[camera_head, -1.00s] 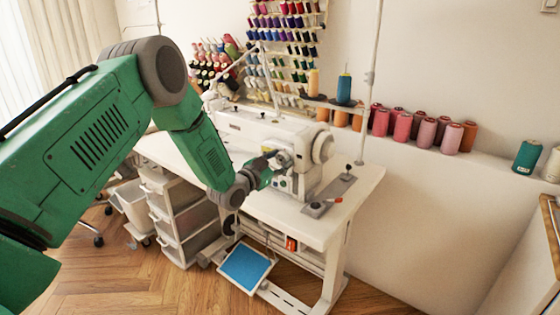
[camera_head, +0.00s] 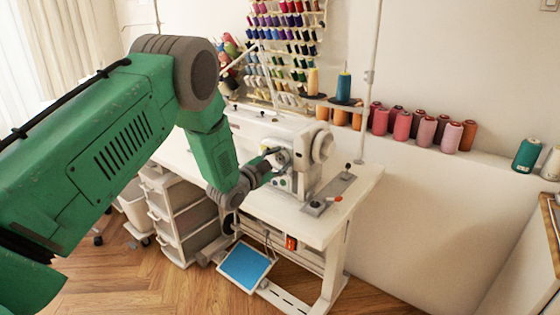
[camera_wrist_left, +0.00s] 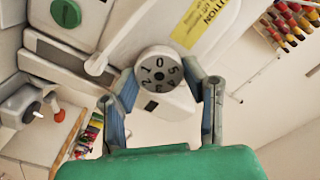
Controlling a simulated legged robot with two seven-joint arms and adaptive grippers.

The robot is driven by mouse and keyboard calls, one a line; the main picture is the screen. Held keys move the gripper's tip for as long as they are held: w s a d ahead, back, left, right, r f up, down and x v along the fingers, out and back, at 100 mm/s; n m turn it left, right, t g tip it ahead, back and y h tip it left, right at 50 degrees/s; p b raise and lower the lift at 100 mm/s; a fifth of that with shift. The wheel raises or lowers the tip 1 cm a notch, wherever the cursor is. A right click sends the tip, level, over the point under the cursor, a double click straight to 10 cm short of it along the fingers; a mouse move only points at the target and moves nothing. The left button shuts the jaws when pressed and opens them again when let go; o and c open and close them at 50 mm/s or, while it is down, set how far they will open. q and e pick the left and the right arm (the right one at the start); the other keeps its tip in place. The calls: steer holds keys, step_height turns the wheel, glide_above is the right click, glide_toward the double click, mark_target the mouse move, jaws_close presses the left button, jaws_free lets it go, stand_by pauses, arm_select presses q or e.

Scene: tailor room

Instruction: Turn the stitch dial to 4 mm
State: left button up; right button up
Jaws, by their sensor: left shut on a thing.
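The white sewing machine (camera_head: 262,130) stands on a white table in the head view. My left gripper (camera_head: 277,158) is at the front of its right end. In the left wrist view, the grey stitch dial (camera_wrist_left: 159,73) shows dark numbers on its face, among them 0, 1, 2 and 5. The left gripper's two fingers (camera_wrist_left: 163,88) stand on either side of the dial, shut on it. I cannot tell which number lines up with a mark. My right gripper is in neither view.
A green knob (camera_wrist_left: 66,13) is on the machine near the dial. The handwheel (camera_head: 322,146) is at the machine's right end. A spool rack (camera_head: 285,50) and a row of thread cones (camera_head: 402,126) are behind. A drawer unit (camera_head: 180,215) stands below the table.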

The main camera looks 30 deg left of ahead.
arm_select(q)
steer(key=shift+s+f, duration=0.1)
steer(key=shift+f, duration=0.05)
steer(key=o, duration=1.1)
steer(key=s, duration=0.8)
steer(key=s+a, duration=0.1)
steer(key=s, duration=0.2)
steer(key=shift+s, duration=0.4)
steer(key=shift+f, duration=0.1)
